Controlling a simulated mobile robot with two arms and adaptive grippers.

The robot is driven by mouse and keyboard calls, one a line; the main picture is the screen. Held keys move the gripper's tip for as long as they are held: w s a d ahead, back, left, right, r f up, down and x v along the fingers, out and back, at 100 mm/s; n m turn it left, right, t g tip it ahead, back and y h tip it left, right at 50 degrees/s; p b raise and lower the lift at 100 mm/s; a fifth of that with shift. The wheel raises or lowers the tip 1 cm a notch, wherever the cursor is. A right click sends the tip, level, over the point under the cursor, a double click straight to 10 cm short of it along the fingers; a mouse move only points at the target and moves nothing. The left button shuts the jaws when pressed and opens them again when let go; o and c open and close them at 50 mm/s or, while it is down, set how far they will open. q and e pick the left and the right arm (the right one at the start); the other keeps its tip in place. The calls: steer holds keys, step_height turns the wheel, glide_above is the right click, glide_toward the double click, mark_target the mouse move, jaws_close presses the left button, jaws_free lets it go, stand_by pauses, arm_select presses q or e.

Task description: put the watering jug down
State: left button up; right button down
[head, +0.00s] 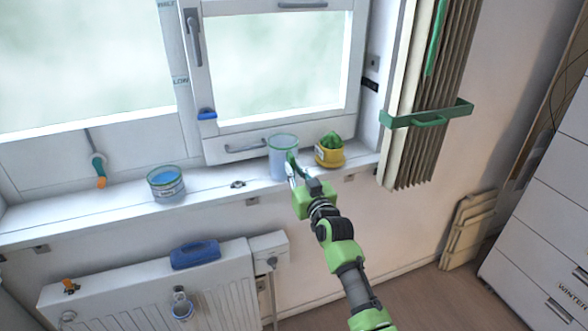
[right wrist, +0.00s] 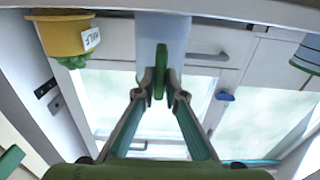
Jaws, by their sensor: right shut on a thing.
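The watering jug (head: 281,160) is a pale blue, see-through vessel with a green rim and a green handle. It is upright at the windowsill (head: 222,190), and I cannot tell whether its base touches the sill. My right gripper (head: 293,172) is shut on its handle, on the side facing the room. In the right wrist view, which is upside down, the fingers (right wrist: 162,92) pinch the green handle (right wrist: 160,72) from both sides, with the jug body (right wrist: 163,32) behind. My left gripper is not in view.
A yellow pot (head: 329,154) with a green plant stands close right of the jug. A blue tin (head: 166,184) stands further left on the sill, with free room between. A radiator (head: 150,290) with a blue case (head: 195,254) is below; a drawer chest (head: 545,225) stands right.

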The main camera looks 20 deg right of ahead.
steer(key=shift+r, duration=0.1)
steer(key=c, duration=2.4)
jaws_free()
steer(key=shift+f, duration=0.2)
steer(key=o, duration=0.3)
steer(key=shift+s, duration=0.1)
